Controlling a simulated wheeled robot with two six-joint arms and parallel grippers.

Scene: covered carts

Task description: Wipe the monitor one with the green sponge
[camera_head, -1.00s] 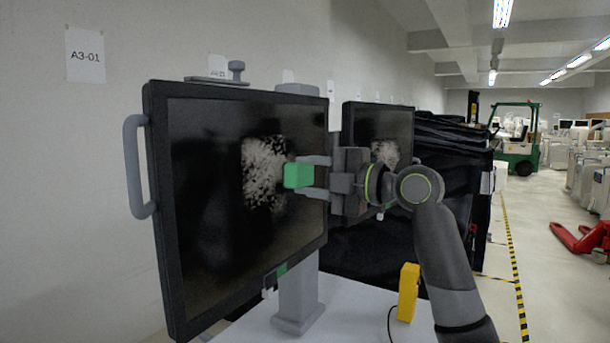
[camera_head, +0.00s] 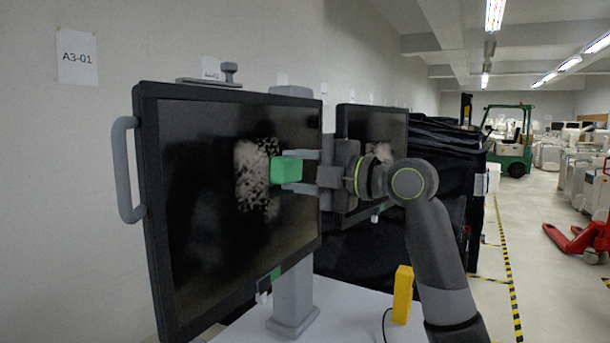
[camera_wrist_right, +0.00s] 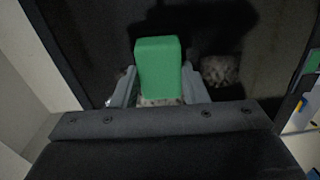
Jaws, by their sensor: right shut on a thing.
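The nearer monitor (camera_head: 200,270) stands upright on a grey stand, its dark screen facing me. A pale speckled smudge (camera_head: 249,172) marks the middle of the screen. My right gripper (camera_head: 300,172) is shut on the green sponge (camera_head: 285,170) and holds it at the screen, over the right side of the smudge. In the right wrist view the sponge (camera_wrist_right: 158,64) sits between the fingers, with pale smudge showing beside it. I cannot tell whether the sponge touches the glass. My left gripper is not in view.
A second monitor (camera_head: 360,124) with a pale smudge stands behind, partly hidden by my right gripper. A yellow object (camera_head: 402,295) stands on the white cart top (camera_head: 350,312). A black covered cart (camera_head: 450,170) is at right. A grey handle (camera_head: 124,170) sticks out at the monitor's left.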

